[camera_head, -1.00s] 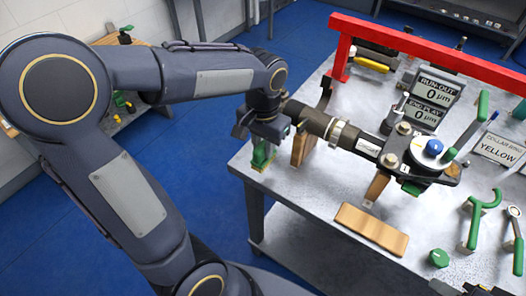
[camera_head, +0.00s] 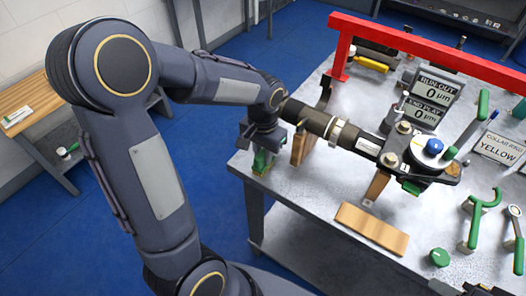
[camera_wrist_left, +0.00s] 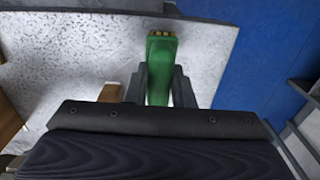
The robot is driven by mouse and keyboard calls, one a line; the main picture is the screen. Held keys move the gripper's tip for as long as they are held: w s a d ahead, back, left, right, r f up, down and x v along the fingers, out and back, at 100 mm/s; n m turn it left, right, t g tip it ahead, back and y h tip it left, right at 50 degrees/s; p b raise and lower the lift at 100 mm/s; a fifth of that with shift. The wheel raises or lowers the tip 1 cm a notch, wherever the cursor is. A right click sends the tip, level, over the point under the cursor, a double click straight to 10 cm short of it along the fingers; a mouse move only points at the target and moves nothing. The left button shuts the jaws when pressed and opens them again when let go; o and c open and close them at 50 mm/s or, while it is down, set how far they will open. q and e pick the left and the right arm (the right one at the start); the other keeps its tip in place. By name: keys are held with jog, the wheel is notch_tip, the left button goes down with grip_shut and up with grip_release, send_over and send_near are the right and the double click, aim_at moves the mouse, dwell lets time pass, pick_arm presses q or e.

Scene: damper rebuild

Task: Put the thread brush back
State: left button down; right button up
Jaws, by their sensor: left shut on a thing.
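The thread brush, a green-handled piece with a yellowish tip, shows between my left fingers in the left wrist view (camera_wrist_left: 161,68). My left gripper (camera_wrist_left: 159,88) is shut on it. In the head view my left gripper (camera_head: 262,146) is over the table's left corner, beside the shaft end of the damper (camera_head: 318,123). Green of the brush (camera_head: 263,161) shows just below the fingers there. Whether the brush touches the table or a holder is hidden.
The damper lies across wooden supports (camera_head: 302,148) close to my left gripper. A red beam (camera_head: 430,52) crosses the back. A wooden block (camera_head: 372,228) lies near the table's front edge, with a green cap (camera_head: 439,257) and green hook (camera_head: 484,217) to its right.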

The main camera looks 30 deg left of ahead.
aim_at(263, 152)
pick_arm(q)
jog(key=c, duration=1.3)
grip_release()
jog(key=shift+o, duration=0.2)
notch_tip(263, 152, up, 12)
jog(key=p, duration=0.1)
jog(key=s+d+f+n+t+h, duration=0.1)
jog(key=s+d+t+h, duration=0.1)
jog(key=s, duration=0.6)
jog(key=s+d+f+n+t+h, duration=0.1)
jog(key=s+d+t, duration=0.1)
jog(key=s, duration=0.6)
jog(key=shift+s+f+n+t+h, duration=0.15)
jog(key=shift+s+n+t+h, duration=0.2)
jog(key=shift+t, duration=0.45)
jog(key=shift+d, duration=0.1)
